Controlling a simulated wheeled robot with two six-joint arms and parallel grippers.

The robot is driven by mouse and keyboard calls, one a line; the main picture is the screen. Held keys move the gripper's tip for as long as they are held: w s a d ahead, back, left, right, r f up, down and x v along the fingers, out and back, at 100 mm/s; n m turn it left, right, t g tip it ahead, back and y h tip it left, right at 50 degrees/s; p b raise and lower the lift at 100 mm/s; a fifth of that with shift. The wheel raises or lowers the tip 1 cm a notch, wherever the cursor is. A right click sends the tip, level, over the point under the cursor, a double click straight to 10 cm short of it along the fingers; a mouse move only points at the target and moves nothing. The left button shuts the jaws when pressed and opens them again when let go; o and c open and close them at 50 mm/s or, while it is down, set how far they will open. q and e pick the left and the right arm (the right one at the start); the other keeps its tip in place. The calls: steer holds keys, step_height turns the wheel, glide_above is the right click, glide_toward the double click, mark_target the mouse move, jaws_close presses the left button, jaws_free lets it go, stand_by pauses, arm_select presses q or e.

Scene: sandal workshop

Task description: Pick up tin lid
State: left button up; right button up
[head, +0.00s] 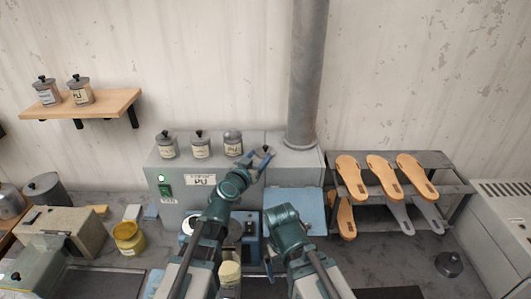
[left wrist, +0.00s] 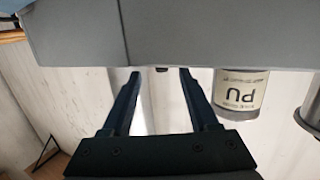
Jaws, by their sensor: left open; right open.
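The tin lid, with its dark knob (head: 266,149), lies on top of the grey machine, right of the tins. My left gripper (head: 259,158) is raised in front of it, its two fingers apart and close to the knob. In the left wrist view, which looks upside down, the open fingers (left wrist: 160,72) have a small dark bit (left wrist: 162,69), likely the knob, between their tips. The lid's disc is mostly hidden there. A PU tin (head: 233,143), with no knob showing, stands left of the gripper. My right gripper (head: 269,266) is low over the bench, mostly hidden by its arm.
Two knobbed tins (head: 200,145) (head: 168,145) stand on the grey machine (head: 170,185). A grey pipe (head: 305,75) rises behind. A yellow pot (head: 129,238) is at left, a sandal rack (head: 435,160) at right. A dark knobbed disc (head: 449,264) lies on the bench.

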mark_target(264, 149)
arm_select(q)
steer(key=shift+r+x, duration=0.1)
steer(key=shift+x, duration=1.55)
steer(key=shift+r+x, duration=0.15)
steer(key=shift+x, duration=1.5)
steer(key=shift+a, duration=0.2)
steer(key=shift+c, duration=0.3)
jaws_close()
